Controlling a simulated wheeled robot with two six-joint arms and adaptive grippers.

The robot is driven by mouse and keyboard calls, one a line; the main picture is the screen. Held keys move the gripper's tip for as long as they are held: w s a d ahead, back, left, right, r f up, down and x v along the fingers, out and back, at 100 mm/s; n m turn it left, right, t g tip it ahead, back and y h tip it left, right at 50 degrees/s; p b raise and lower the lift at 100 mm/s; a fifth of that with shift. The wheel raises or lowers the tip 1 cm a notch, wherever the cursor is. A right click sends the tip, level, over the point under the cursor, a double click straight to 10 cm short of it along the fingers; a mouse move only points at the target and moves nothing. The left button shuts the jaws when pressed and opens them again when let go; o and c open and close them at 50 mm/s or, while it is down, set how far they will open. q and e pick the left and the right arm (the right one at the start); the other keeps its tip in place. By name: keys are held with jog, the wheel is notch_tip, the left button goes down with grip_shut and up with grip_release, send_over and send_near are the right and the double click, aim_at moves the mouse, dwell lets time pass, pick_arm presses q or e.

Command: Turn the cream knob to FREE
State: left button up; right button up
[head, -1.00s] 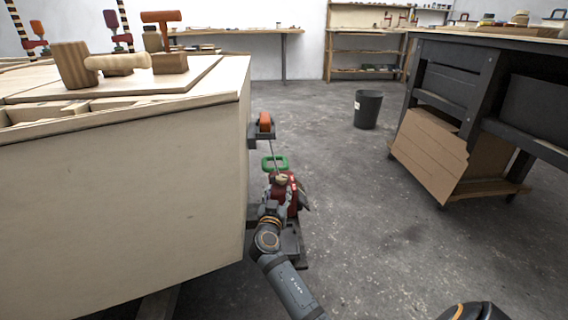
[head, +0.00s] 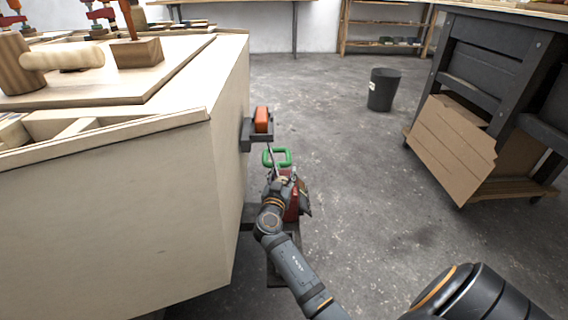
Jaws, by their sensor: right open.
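A red device with a green loop handle (head: 277,157) sits low on a dark bracket beside the plywood hull (head: 120,225). A small cream spot (head: 284,182) on the device, just at my fingers, looks like the cream knob; it is tiny and partly hidden. My right gripper (head: 281,179) is open, in front of the device and close to this spot. I cannot tell whether it touches the knob or stands around it. The FREE mark and the knob's setting cannot be read. My left gripper is not in view.
An orange block (head: 262,119) sits on a dark bracket on the hull's side, beyond the device. A wooden mallet (head: 60,56) lies on top of the hull. A black bin (head: 383,90) and a dark workbench (head: 490,75) stand to the right. The floor between is clear.

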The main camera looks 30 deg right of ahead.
grip_shut()
dwell(0.3)
dwell(0.6)
